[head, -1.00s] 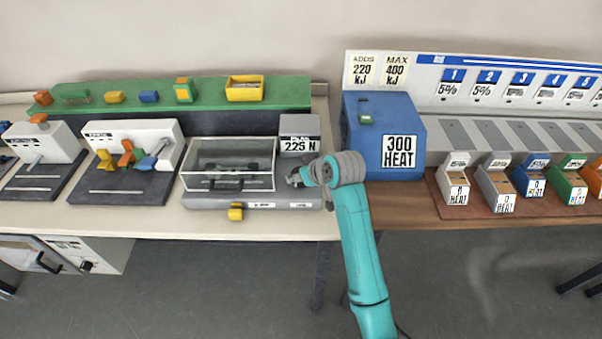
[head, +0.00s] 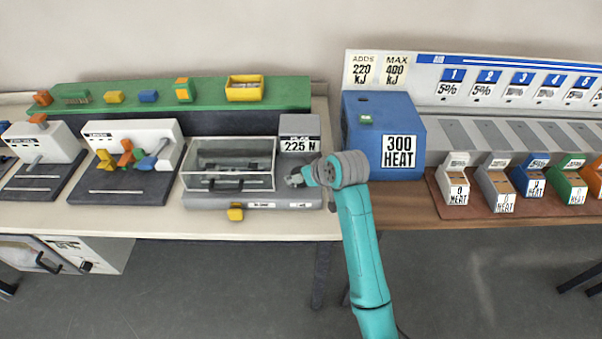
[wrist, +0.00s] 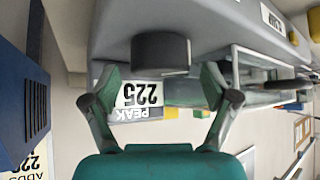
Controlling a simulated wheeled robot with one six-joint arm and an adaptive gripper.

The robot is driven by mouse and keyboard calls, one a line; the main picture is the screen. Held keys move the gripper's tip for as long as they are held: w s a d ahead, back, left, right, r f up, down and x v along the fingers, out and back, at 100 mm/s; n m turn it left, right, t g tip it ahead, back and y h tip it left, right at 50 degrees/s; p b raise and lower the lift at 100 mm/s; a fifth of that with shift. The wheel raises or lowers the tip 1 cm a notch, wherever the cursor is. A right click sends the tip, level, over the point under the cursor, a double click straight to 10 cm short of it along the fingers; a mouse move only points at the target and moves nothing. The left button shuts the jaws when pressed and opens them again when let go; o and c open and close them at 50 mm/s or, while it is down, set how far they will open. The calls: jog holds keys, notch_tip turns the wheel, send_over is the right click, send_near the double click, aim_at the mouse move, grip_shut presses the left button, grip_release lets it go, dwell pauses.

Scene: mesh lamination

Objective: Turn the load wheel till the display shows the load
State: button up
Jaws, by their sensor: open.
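The load wheel looks to be the dark round knob (wrist: 160,52) on the side of the grey tester (wrist: 120,25) in the wrist view. My gripper (wrist: 160,84) is open, with one fingertip to each side of the knob's near end. I cannot tell whether either finger touches it. In the head view my gripper (head: 296,180) is at the tester's right end, and the arm hides the knob.
A clear-lidded box (head: 228,165) sits on the tester, left of my gripper. A blue heater block (head: 385,115) marked 300 HEAT stands close on the right. Several small coloured boxes sit on a brown mat (head: 480,208) further right. A green shelf (head: 210,95) runs behind.

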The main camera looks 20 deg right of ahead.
jog(key=v, duration=1)
jog(key=shift+m+t+h, duration=0.4)
jog(key=shift+m+t, duration=0.3)
jog(key=shift+m, duration=0.1)
jog(key=s+f, duration=0.2)
jog(key=f, duration=0.1)
jog(key=s+a+f, duration=0.1)
jog(key=s+f, duration=0.2)
jog(key=f, duration=0.1)
jog(key=s+f, duration=0.3)
jog(key=f, duration=0.1)
jog(key=shift+a, duration=0.2)
jog(key=s+f+m+t+h, duration=0.1)
jog(key=s+f, duration=0.2)
jog(key=s, duration=0.3)
jog(key=s+f+t, duration=0.1)
jog(key=s+f, duration=0.2)
jog(key=s, duration=0.4)
jog(key=s+r+t, duration=0.1)
jog(key=s+r, duration=0.3)
jog(key=s, duration=0.8)
jog(key=s+r+t, duration=0.1)
jog(key=s+r, duration=0.4)
jog(key=s, duration=0.7)
jog(key=shift+s+a+t+h, duration=0.3)
jog(key=shift+s+a+t, duration=0.1)
jog(key=shift+a, duration=0.1)
